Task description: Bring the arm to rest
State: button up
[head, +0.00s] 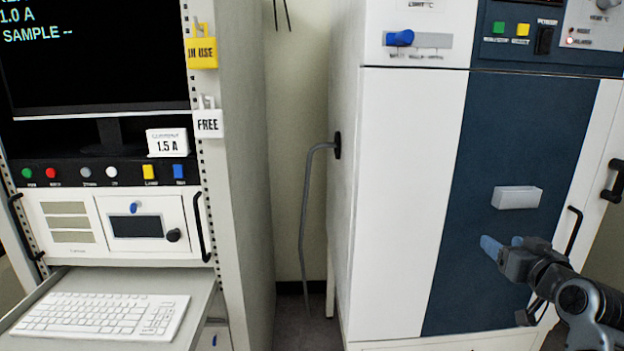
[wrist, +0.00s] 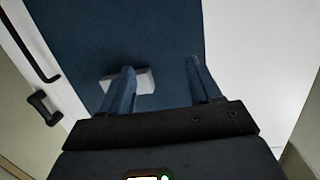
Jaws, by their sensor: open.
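My gripper (head: 502,243) is at the lower right of the head view, in front of the dark blue panel (head: 520,120) of the white cabinet. Its blue fingers point left and hold nothing. In the wrist view the two fingers of my gripper (wrist: 160,85) stand apart with blue panel between them. A small white holder (head: 516,197) on the panel is just above my gripper in the head view. In the wrist view the white holder (wrist: 140,80) shows partly behind the left finger. I cannot tell how far the fingers are from the panel.
A black door handle (head: 573,232) is close to my gripper, and a black latch (head: 613,181) is at the right edge. A rack with a pulled-out keyboard (head: 100,315) stands at the left. A grey hose (head: 303,220) hangs in the gap between rack and cabinet.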

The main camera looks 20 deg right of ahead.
jog(key=s+a+f+n+y, duration=0.1)
jog(key=s+a+f, duration=0.6)
jog(key=s+a, duration=0.35)
jog(key=s+a+f+y, duration=0.1)
jog(key=s+a+f, duration=0.6)
jog(key=s+a, duration=0.35)
jog(key=s+a+r+n+y, duration=0.1)
jog(key=s+a+r, duration=0.1)
jog(key=s, duration=0.5)
jog(key=s+a+r+n+y, duration=0.1)
jog(key=s+a+r, duration=0.2)
jog(key=s+a, duration=0.2)
jog(key=s+a+r+n+y, duration=0.1)
jog(key=s+a+r, duration=0.1)
jog(key=s, duration=0.7)
jog(key=shift+s+a+r+g, duration=0.25)
jog(key=shift+a+g, duration=0.05)
jog(key=shift+a, duration=0.5)
